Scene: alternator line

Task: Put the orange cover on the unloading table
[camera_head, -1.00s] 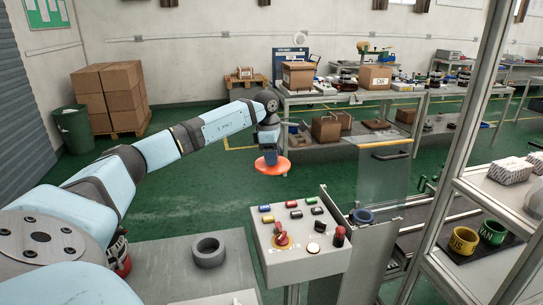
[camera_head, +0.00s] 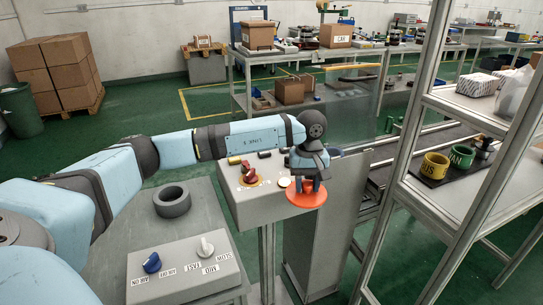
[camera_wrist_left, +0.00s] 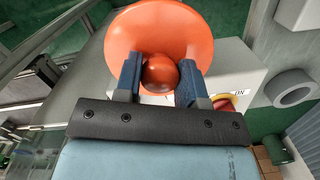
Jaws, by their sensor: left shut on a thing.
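The orange cover (camera_head: 306,201) is a round disc with a ball-shaped knob. My left gripper (camera_head: 307,185) is shut on its knob and holds the disc in the air, over the right edge of the control box in the head view. In the left wrist view the orange cover (camera_wrist_left: 158,28) shows its disc, with the knob between the two blue fingers. A grey table (camera_head: 205,215) stands at the lower left with a dark ring on it. I cannot tell from the pictures whether it is the unloading table. My right gripper is not in view.
The control box (camera_head: 240,200) with buttons is below and left of the cover. The grey ring (camera_head: 172,201) and a switch box (camera_head: 185,270) take up part of the grey table. A metal-framed shelf (camera_head: 465,115) stands at the right, with yellow and green rings.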

